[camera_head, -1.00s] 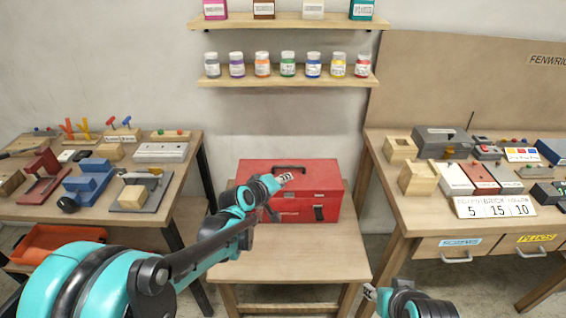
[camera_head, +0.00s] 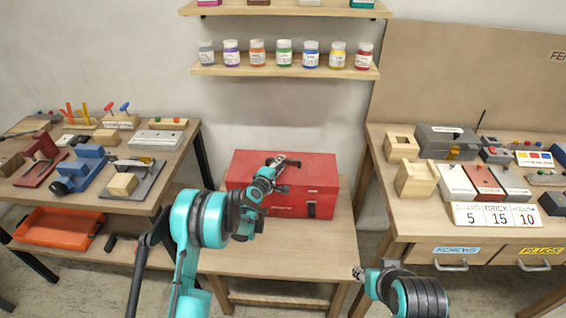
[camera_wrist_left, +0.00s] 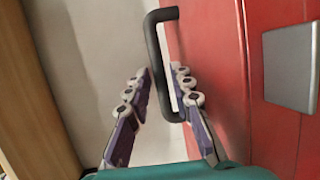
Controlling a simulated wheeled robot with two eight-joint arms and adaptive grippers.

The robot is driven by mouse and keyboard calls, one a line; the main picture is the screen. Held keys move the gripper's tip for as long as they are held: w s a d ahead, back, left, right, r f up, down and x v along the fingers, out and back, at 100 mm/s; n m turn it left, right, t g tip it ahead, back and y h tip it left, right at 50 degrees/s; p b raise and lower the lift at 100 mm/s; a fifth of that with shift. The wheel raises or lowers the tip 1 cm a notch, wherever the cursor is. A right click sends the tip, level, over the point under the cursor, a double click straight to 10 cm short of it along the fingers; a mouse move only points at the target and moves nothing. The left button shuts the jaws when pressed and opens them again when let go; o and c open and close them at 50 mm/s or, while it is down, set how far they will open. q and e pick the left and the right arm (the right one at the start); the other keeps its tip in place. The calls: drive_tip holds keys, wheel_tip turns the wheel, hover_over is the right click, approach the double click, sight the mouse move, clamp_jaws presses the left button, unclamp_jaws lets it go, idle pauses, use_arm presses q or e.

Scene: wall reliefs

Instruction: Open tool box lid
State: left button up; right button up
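The red tool box (camera_head: 322,172) stands on the low middle table, with its lid down. Its black handle is mostly covered by my left gripper (camera_head: 279,161) in the head view. In the left wrist view the handle (camera_wrist_left: 155,60) runs between the two fingertips of my left gripper (camera_wrist_left: 160,80), which are spread apart. I cannot tell whether a finger touches the handle. A grey metal plate (camera_wrist_left: 292,66) shows on the red box there. My right gripper (camera_head: 359,273) is low in front of the table, away from the box; its fingers are too small to read.
The low wooden table (camera_head: 240,262) has bare space in front of the box. Crowded workbenches stand left (camera_head: 150,198) and right (camera_head: 415,225). A shelf (camera_head: 285,72) with several paint jars hangs above the box.

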use_arm(q)
drive_tip(key=shift+b+x, duration=0.35)
drive_tip(key=shift+x, duration=1.25)
drive_tip(key=shift+r, duration=0.1)
clamp_jaws()
